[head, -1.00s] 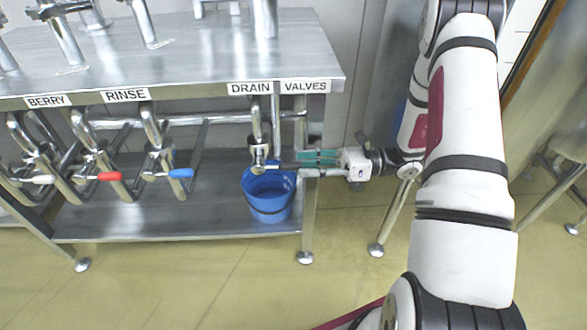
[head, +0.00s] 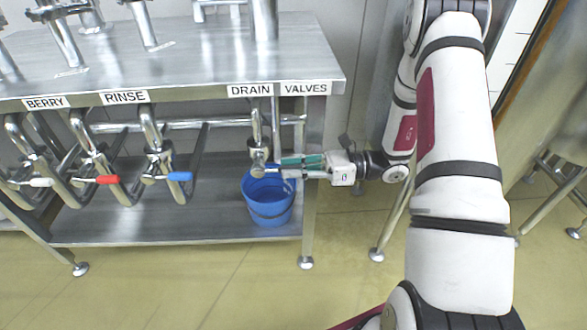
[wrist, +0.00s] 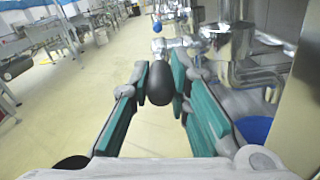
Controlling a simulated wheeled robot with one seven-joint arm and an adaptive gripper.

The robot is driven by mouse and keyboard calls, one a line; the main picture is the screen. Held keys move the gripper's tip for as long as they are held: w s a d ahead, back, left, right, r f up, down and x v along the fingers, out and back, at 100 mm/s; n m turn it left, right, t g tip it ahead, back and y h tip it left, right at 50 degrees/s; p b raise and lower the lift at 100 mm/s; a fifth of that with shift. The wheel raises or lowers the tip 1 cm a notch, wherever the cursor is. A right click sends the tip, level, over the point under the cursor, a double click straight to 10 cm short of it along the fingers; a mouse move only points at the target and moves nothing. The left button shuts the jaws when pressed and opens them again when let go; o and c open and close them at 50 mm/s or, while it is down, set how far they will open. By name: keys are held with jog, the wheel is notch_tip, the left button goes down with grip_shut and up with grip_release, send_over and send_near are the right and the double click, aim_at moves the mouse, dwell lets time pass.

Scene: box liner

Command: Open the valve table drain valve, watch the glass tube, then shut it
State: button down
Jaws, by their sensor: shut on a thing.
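The drain valve (head: 258,168) hangs on a metal pipe under the DRAIN label of the steel valve table (head: 329,100). My gripper (head: 284,163) reaches in from the right beside the valve, and its teal-padded fingers largely hide the valve's handle. In the wrist view, the fingers (wrist: 160,82) are shut on a dark rounded handle grip (wrist: 161,84) between the tips. A thin upright tube (head: 276,115) stands beside the drain pipe; I cannot tell whether it is the glass tube, nor see any liquid in it.
A blue bucket (head: 268,210) stands on the lower shelf (head: 180,220) below the valve. Valves with white (head: 40,182), red (head: 107,180) and blue (head: 180,176) handles sit to the left. A table leg (head: 309,225) is close under my gripper. The floor in front is clear.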

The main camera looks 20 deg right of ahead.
aim_at(292, 166)
jog(key=shift+r, duration=0.1)
jog(key=r+h+p, duration=0.1)
jog(key=p, duration=0.3)
jog(key=shift+r+g+h, duration=0.3)
jog(key=shift+h, duration=0.1)
jog(key=h+p, duration=0.1)
jog(key=r+p, duration=0.1)
jog(key=p, duration=0.1)
jog(key=shift+w+a+r+g+h+p, duration=0.1)
jog(key=shift+a+r+g+h+p, duration=0.05)
jog(key=shift+r+g+h+p, duration=0.2)
jog(key=h+p, duration=0.1)
jog(key=r+h+p, duration=0.1)
jog(key=p, duration=0.1)
jog(key=shift+w+a+r+g+h+p, duration=0.1)
jog(key=shift+a+r+g+h+p, duration=0.05)
jog(key=shift+a+g+h+p, duration=0.2)
jog(key=shift+w+a+r+h+p, duration=0.1)
jog(key=shift+a+r+h+p, duration=0.15)
jog(key=shift+h+p, duration=0.45)
jog(key=shift+g, duration=0.3)
jog(key=c, duration=1.5)
grip_release()
